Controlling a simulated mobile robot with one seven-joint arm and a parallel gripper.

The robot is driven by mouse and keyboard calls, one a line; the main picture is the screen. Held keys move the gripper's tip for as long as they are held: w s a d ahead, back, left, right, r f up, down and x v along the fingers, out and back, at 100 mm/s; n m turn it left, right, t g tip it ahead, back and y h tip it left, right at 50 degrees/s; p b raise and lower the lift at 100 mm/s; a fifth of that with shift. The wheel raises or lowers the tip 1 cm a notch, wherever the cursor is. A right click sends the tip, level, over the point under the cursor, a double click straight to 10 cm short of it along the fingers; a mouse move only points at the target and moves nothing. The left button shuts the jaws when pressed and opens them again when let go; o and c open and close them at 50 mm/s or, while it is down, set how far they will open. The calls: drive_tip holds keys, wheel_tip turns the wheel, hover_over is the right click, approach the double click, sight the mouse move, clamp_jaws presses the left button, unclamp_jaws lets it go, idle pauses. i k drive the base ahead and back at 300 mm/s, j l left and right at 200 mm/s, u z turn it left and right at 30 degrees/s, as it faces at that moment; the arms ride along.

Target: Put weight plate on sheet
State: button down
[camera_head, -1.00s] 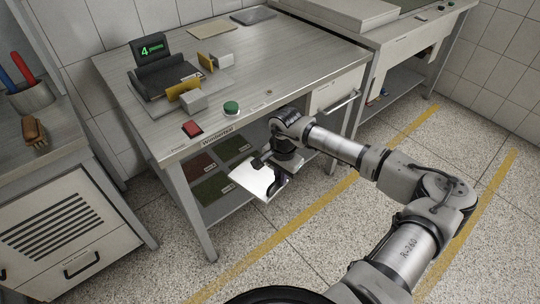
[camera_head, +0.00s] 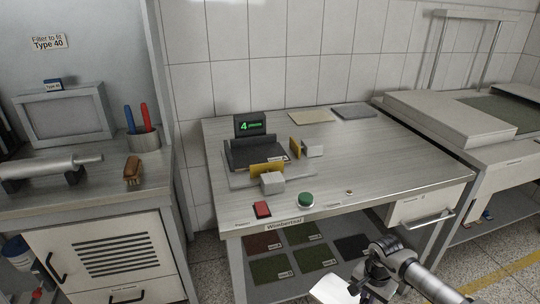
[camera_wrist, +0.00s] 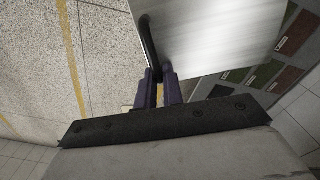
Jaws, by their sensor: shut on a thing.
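My gripper (camera_head: 364,284) is at the bottom of the head view, low in front of the table. It is shut on the black handle of a bright metal plate, which I take for the weight plate (camera_head: 333,290). In the wrist view the fingers (camera_wrist: 158,82) close on that handle, and the plate (camera_wrist: 215,35) extends beyond them. The plate is clear of the tabletop. A beige flat piece (camera_head: 312,116) and a grey flat piece (camera_head: 355,112) lie at the table's back; I cannot tell which is the sheet.
The steel table (camera_head: 375,165) bears a black device with a green display (camera_head: 250,125), a green button (camera_head: 306,200) and a red button (camera_head: 262,209). Several coloured pads (camera_head: 270,268) lie on the lower shelf. The table's middle right is clear. A cabinet (camera_head: 110,255) stands left.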

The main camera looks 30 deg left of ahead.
sight(258, 154)
drive_tip(key=i+l, duration=0.2)
drive_tip(key=l, duration=0.15)
drive_tip(key=i+l, duration=0.15)
drive_tip(key=l, duration=0.25)
drive_tip(key=i+l, duration=0.2)
drive_tip(key=l, duration=0.15)
drive_tip(key=i+l, duration=0.2)
drive_tip(key=l, duration=0.15)
drive_tip(key=i+l, duration=0.2)
drive_tip(key=l, duration=0.15)
drive_tip(key=i+l, duration=0.15)
drive_tip(key=l, duration=0.25)
drive_tip(key=i+l+u, duration=0.1)
drive_tip(key=l, duration=0.2)
drive_tip(key=i+l+u, duration=0.15)
drive_tip(key=l+u, duration=0.15)
drive_tip(key=u, duration=1.5)
